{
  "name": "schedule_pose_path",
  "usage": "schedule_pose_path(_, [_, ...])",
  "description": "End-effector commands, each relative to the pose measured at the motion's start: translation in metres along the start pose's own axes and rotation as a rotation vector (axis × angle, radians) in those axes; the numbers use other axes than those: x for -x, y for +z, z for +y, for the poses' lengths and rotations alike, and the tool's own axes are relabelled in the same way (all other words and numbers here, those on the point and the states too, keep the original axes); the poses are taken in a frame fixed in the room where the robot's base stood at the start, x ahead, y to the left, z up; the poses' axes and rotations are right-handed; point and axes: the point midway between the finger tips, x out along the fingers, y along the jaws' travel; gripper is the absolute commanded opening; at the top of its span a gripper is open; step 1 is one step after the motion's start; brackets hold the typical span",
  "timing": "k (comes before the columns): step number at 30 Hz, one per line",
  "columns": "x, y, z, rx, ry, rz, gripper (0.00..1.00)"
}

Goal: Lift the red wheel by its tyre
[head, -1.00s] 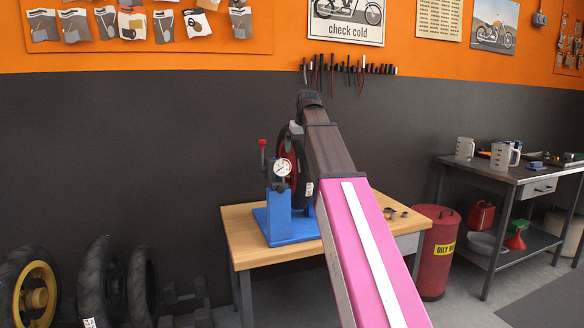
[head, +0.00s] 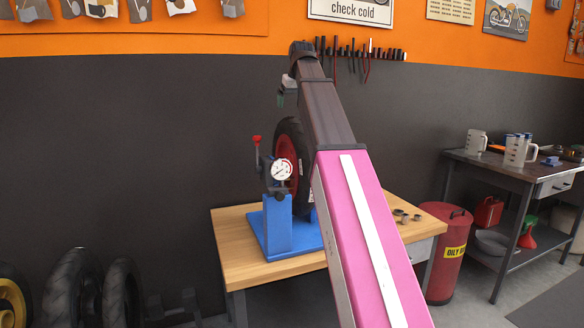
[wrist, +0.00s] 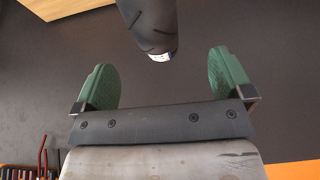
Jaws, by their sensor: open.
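The red wheel (head: 286,172), with a black tyre (head: 285,132), stands upright on a blue stand (head: 278,226) on the wooden bench. My arm hides the wheel's right part. My gripper (head: 283,104) is above the top of the tyre in the head view, apart from it, and only partly visible. In the wrist view my gripper (wrist: 164,66) is open, its two green pads wide apart with nothing between them. The tyre (wrist: 150,22) shows beyond the fingertips, roughly centred between them.
A dial gauge (head: 281,170) and a red-topped lever (head: 257,142) are at the wheel's left. The bench (head: 232,257) holds small metal parts (head: 405,214) at right. Tools (head: 365,55) hang on the wall behind. Loose tyres (head: 70,290) stand on the floor at left.

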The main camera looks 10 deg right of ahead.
Motion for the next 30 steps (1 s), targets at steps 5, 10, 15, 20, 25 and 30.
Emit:
schedule_pose_path(5, [-0.028, 0.001, 0.000, 0.000, 0.000, -0.001, 0.98])
schedule_pose_path(10, [-0.040, 0.000, 0.001, 0.000, 0.001, 0.001, 0.98])
schedule_pose_path(15, [-0.053, 0.001, 0.004, 0.000, 0.000, -0.001, 0.98])
schedule_pose_path(20, [-0.075, 0.002, 0.008, 0.000, 0.000, -0.001, 0.98])
schedule_pose_path(25, [-0.090, 0.001, 0.008, 0.000, 0.000, 0.001, 0.98])
schedule_pose_path(30, [-0.090, 0.001, 0.008, -0.001, 0.000, 0.002, 0.98])
